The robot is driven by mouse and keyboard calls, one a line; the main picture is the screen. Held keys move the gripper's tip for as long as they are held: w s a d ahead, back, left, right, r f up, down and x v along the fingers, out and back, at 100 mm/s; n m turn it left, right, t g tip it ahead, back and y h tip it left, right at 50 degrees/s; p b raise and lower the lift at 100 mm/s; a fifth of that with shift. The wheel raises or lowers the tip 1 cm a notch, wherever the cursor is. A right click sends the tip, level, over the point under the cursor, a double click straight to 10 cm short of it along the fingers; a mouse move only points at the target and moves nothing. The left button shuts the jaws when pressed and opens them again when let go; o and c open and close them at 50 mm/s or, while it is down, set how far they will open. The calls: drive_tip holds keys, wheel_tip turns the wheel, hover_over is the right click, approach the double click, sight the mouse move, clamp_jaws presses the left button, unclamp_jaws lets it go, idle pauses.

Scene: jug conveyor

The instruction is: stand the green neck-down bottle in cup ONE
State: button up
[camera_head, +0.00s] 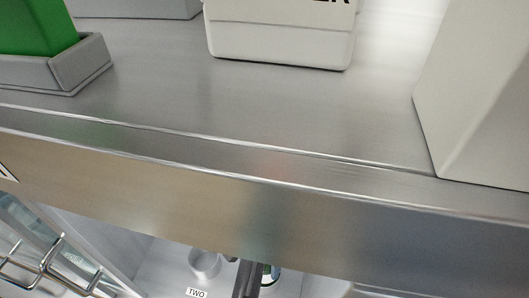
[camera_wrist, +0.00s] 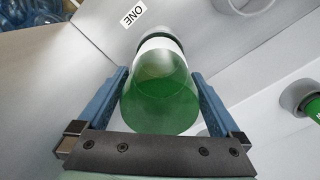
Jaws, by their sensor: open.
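A green bottle (camera_wrist: 162,95) with a white band is between the two blue fingers of my gripper (camera_wrist: 160,73) in the wrist view. Its broad green base faces the camera, and its neck end points away and is hidden. My gripper is open, with a finger on each side of the bottle. A grey rim (camera_wrist: 153,30) shows just behind the bottle's far end, near the label ONE (camera_wrist: 132,14). I cannot tell how deep the bottle sits there. In the head view, a small part of a green bottle (camera_head: 271,275) shows beside my dark gripper.
A grey cup (camera_head: 205,263) stands by the label TWO (camera_head: 197,293) below the steel counter (camera_head: 270,110). Another cup rim (camera_wrist: 245,8) is at the wrist view's top right. A second green item (camera_wrist: 313,106) in a grey holder is at the right edge. Pale walls stand close by.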

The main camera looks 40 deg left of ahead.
wheel_tip(320, 180, up, 10)
drive_tip(key=shift+f+p, duration=0.15)
drive_tip(key=shift+p, duration=0.25)
drive_tip(key=shift+r+p, duration=0.7)
drive_tip(key=shift+p, duration=0.1)
